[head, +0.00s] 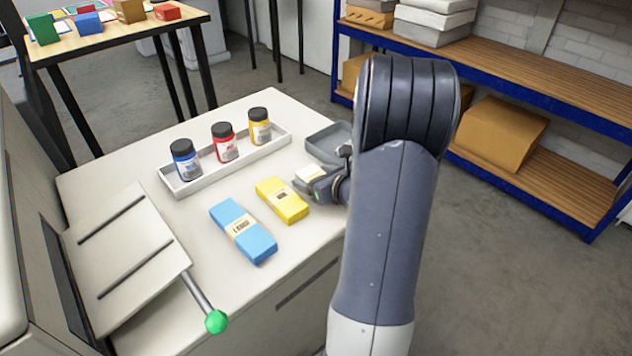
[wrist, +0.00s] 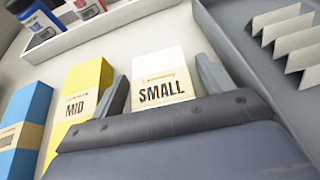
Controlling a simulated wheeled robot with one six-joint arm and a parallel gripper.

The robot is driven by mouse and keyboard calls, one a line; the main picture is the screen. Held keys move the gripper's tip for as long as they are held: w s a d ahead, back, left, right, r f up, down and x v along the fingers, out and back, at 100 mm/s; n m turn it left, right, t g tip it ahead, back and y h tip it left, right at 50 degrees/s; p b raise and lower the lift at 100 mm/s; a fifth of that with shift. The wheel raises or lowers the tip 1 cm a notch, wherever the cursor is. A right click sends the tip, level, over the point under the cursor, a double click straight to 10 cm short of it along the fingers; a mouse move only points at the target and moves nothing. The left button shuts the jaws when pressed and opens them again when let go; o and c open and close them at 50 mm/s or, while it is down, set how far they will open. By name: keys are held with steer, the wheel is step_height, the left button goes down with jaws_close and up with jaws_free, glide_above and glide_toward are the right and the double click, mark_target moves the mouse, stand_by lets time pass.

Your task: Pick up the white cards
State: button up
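The white cards (head: 309,172) are a small block on the pale worktop, partly hidden by my gripper in the head view. In the wrist view the white cards (wrist: 158,64) carry a tan band printed SMALL. My gripper (wrist: 162,70) has one finger on each side of the block, with narrow gaps, so it looks open around the cards. In the head view my gripper (head: 318,182) is low at the worktop's right side. The lower part of the block is hidden behind the gripper body.
A yellow block (head: 282,200) marked MID and a blue block (head: 243,231) lie to the left. A white tray (head: 184,189) holds three jars behind. A grey tray (head: 322,141) with pleated pieces (wrist: 290,38) is close on the right. A green-knobbed lever (head: 215,321) sticks out front left.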

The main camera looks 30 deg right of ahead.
steer(key=c, duration=1)
steer(key=shift+o, duration=0.2)
step_height(320, 180, up, 10)
steer(key=p, duration=0.3)
steer(key=w+a+n+y+p, duration=0.1)
steer(key=w+a+p, duration=0.1)
steer(key=a, duration=0.9)
steer(key=w+a+r+n+y+p, duration=0.1)
steer(key=a+p, duration=0.4)
steer(key=a, duration=0.6)
steer(key=shift+w+r+n+g+y, duration=0.35)
steer(key=shift+w+y, duration=0.25)
steer(key=shift+w, duration=0.4)
